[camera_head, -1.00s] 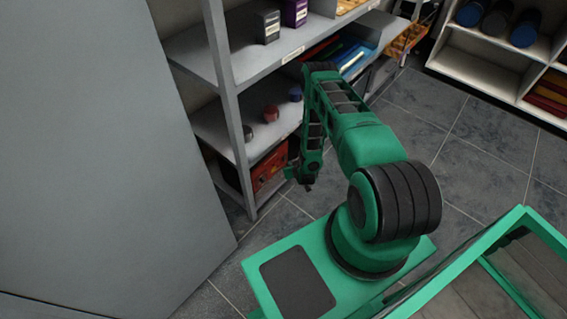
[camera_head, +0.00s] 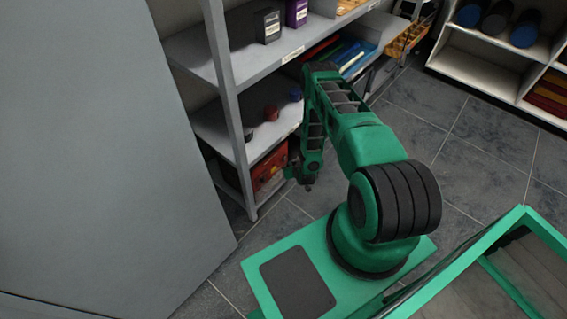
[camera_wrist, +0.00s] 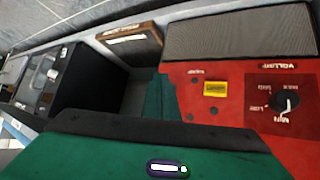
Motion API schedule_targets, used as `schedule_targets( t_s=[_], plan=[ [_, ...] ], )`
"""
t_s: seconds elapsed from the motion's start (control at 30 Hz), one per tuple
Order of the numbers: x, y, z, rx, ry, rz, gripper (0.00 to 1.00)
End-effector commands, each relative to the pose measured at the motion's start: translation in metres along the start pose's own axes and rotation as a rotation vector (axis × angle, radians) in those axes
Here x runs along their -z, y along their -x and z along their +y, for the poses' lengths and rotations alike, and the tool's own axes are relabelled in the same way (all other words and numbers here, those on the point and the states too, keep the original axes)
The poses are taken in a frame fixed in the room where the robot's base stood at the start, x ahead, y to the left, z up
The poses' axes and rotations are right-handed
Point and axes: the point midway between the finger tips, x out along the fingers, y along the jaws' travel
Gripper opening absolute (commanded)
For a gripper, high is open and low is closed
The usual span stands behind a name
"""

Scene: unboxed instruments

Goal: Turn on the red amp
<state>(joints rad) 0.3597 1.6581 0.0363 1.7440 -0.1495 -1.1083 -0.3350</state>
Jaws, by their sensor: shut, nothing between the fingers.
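The red amp (camera_head: 270,167) sits on the lowest shelf, partly hidden behind the upright and my arm. The lettering appears upside down; the knob's exact setting is unclear. My gripper (camera_head: 300,178) is shut and empty in front of the amp. In the wrist view a green finger (camera_wrist: 160,97) shows left of the knob, apart from it in the picture; whether it touches the amp is unclear.
The grey shelf unit (camera_head: 225,85) has an upright close to the amp. Small red, blue and dark items stand on the shelf above. A black device (camera_wrist: 50,80) is left in the wrist view. The floor (camera_head: 400,115) right of my arm is clear.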

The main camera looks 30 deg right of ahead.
Motion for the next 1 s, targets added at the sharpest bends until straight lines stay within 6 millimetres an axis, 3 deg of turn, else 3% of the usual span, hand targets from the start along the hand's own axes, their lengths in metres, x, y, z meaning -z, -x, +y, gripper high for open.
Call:
schedule_targets(
  t_s=[1.0],
  plan=[
    [0.0065,-0.0065,-0.0047,0.0,0.0,0.0,0.0]
  ],
)
